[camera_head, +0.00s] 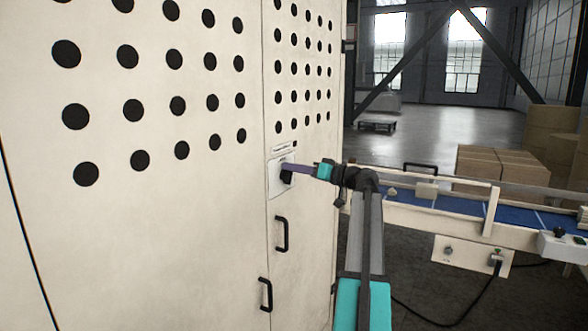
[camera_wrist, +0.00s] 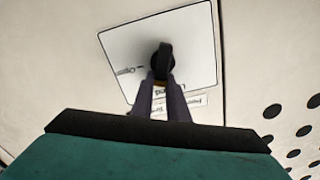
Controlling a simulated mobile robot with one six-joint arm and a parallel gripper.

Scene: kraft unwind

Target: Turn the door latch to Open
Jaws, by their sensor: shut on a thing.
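The door latch (camera_wrist: 163,58) is a black knob on a white label plate (camera_wrist: 195,40) fixed to the cream cabinet door. In the head view the latch (camera_head: 287,176) sits on the right-hand door panel, above a black handle. My gripper (camera_wrist: 165,84) reaches the latch from the front, with its two fingers closed on the lower part of the black knob. In the head view my gripper (camera_head: 289,169) comes in from the right and covers part of the plate. The printed words on the plate are too blurred and partly hidden to read, so the latch's setting cannot be told.
Two black door handles (camera_head: 281,233) (camera_head: 265,294) stick out below the latch. A conveyor with a blue belt (camera_head: 467,207) stands to the right, with brown boxes (camera_head: 492,164) behind it. Perforated cream panels fill the left. Open floor (camera_head: 440,125) lies beyond.

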